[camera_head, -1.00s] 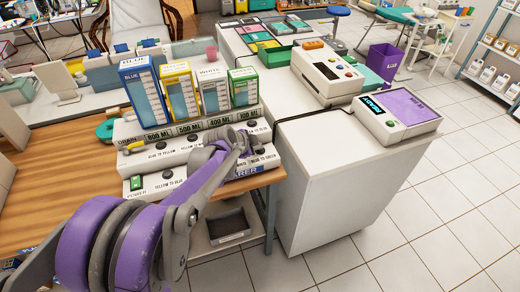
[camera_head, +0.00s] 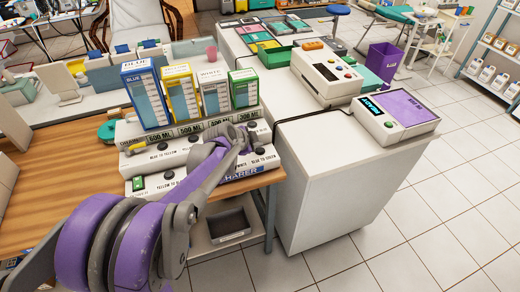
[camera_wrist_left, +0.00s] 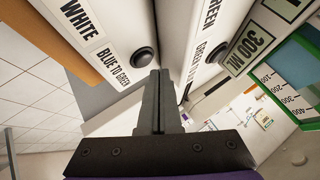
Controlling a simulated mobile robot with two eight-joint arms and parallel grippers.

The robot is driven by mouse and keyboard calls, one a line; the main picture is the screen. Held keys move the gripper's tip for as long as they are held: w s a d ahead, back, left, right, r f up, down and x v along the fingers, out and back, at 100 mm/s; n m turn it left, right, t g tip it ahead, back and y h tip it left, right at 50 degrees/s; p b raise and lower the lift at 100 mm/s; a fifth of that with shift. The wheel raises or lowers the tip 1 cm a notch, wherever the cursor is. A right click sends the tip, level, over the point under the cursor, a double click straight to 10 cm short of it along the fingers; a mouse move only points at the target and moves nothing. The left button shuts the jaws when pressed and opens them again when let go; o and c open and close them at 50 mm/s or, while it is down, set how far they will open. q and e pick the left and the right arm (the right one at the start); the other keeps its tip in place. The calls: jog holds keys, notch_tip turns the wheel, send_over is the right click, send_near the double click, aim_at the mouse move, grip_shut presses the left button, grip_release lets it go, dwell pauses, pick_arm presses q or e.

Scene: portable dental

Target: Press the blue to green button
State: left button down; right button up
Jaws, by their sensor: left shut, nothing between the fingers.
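The blue to green button is a dark round knob (camera_wrist_left: 143,57) on a white panel face, beside the printed label BLUE TO GREEN (camera_wrist_left: 114,68) in the left wrist view. In the head view the left gripper (camera_head: 243,137) is over the panel's right end. My right gripper is not in view.
Blue (camera_head: 146,93), yellow (camera_head: 180,92), white (camera_head: 213,91) and green (camera_head: 244,88) measuring containers stand on the panel's top behind the gripper. Other dark buttons line the panel steps. A white cabinet (camera_head: 335,170) with devices stands to the right.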

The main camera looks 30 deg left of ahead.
aim_at(258, 152)
pick_arm(q)
jog(key=shift+r+p, duration=1.7)
jog(key=shift+r, duration=0.75)
jog(key=shift+f, duration=0.1)
